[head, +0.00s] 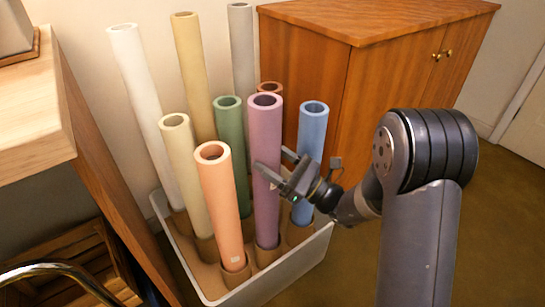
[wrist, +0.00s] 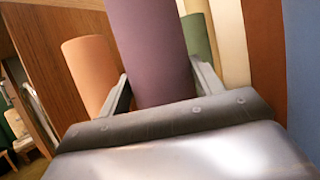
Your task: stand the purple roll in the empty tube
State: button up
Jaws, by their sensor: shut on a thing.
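The purple roll (head: 265,200) stands about upright among the other rolls in the head view. Its lower end meets a short brown tube (head: 268,257) at the front of the white bin. I cannot tell how deep it sits in that tube. My gripper (head: 274,163) reaches in from the right and is shut on the roll at about mid-height. In the wrist view the purple roll (wrist: 148,50) rises between the two fingers of my gripper (wrist: 162,85). The part of the roll behind the palm is hidden there.
The white bin (head: 282,283) holds several rolls in brown tubes. An orange roll (head: 222,210) stands close on the left, a green roll (head: 231,150) behind, and a blue roll (head: 312,140) right. A wooden cabinet (head: 345,90) is behind; a wooden table (head: 30,125) is left.

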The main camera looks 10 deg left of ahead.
jog(key=shift+f, duration=0.25)
jog(key=o, duration=1.5)
jog(key=p+v, duration=0.2)
jog(key=v, duration=0.9)
jog(key=shift+a, duration=0.1)
jog(key=shift+a, duration=0.1)
jog(key=x, duration=0.3)
jog(key=b+x, duration=0.1)
jog(key=x, duration=0.7)
jog(key=shift+r+b, duration=0.3)
jog(key=shift+r, duration=0.1)
jog(key=shift+d+r, duration=0.2)
jog(key=shift+r, duration=0.25)
jog(key=shift+f, duration=0.1)
